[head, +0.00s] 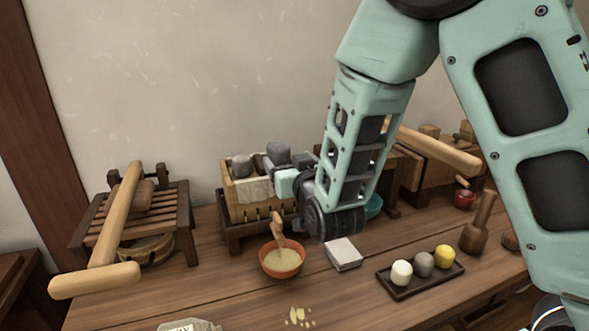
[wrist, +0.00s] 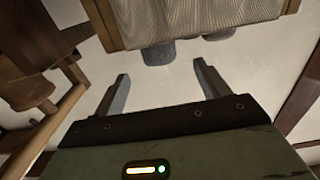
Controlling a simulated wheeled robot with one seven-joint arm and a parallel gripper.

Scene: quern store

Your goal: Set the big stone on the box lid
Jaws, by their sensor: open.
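A wooden box (head: 238,208) with pale cloth stands left of centre in the head view. Two grey stones show at its top: a rounded one (head: 241,166) on the left and a larger-looking one (head: 278,152) on the right. The lid itself is hard to make out. My gripper (head: 291,168) is at the box's right end, close to the larger stone. In the wrist view my gripper (wrist: 161,87) is open, with nothing between its fingertips. The larger stone (wrist: 158,53) lies beyond them against the cloth (wrist: 180,18). Whether it touches the lid cannot be told.
An orange bowl (head: 282,262) with a scoop stands before the box; a white block (head: 343,253) is to its right. A tray (head: 420,280) holds three small pieces. A slatted stand (head: 170,205) and a long-handled mallet (head: 110,240) are at left. My arm hides part of the background.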

